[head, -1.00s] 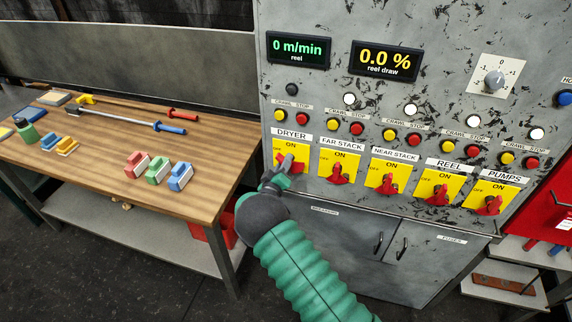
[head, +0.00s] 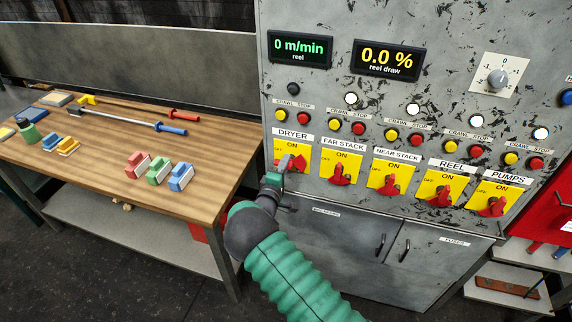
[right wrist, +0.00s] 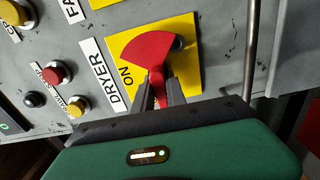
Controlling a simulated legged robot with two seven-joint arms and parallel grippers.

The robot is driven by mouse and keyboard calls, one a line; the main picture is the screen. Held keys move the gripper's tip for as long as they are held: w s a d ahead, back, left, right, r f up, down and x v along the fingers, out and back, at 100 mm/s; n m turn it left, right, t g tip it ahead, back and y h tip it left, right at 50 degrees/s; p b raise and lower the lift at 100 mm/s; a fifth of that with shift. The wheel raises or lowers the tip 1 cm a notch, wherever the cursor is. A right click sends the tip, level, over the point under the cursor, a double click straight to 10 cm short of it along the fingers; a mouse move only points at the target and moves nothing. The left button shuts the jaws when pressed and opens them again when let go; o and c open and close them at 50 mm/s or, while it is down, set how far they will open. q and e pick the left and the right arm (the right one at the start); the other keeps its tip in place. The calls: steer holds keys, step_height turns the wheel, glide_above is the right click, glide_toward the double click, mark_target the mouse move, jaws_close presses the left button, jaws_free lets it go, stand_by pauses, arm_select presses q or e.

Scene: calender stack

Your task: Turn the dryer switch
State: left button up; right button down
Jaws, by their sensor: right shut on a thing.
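The dryer switch (right wrist: 147,50) is a red fan-shaped handle on a yellow plate under the DRYER label, at the left end of the switch row on the grey panel. It also shows in the head view (head: 297,161), partly hidden by my gripper. My right gripper (right wrist: 159,92) is shut on the narrow part of the red handle, one grey finger on each side. In the head view the right gripper (head: 277,182) reaches up to the switch from below. My left gripper is not in view.
Neighbouring red switches, such as the FAR STACK switch (head: 341,174), stand close to the right. Yellow and red buttons sit above. A wooden bench (head: 95,180) with tools and coloured blocks stands at the left. Cabinet doors (head: 350,255) lie below the switches.

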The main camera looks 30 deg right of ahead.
steer(key=shift+a+f+n, duration=0.3)
steer(key=shift+a+f, duration=0.05)
steer(key=shift+f, duration=0.05)
steer(key=c, duration=1.6)
jaws_free()
steer(key=shift+o, duration=1.2)
steer(key=shift+w, duration=0.1)
steer(key=shift+a+r, duration=0.1)
steer(key=shift+r, duration=0.1)
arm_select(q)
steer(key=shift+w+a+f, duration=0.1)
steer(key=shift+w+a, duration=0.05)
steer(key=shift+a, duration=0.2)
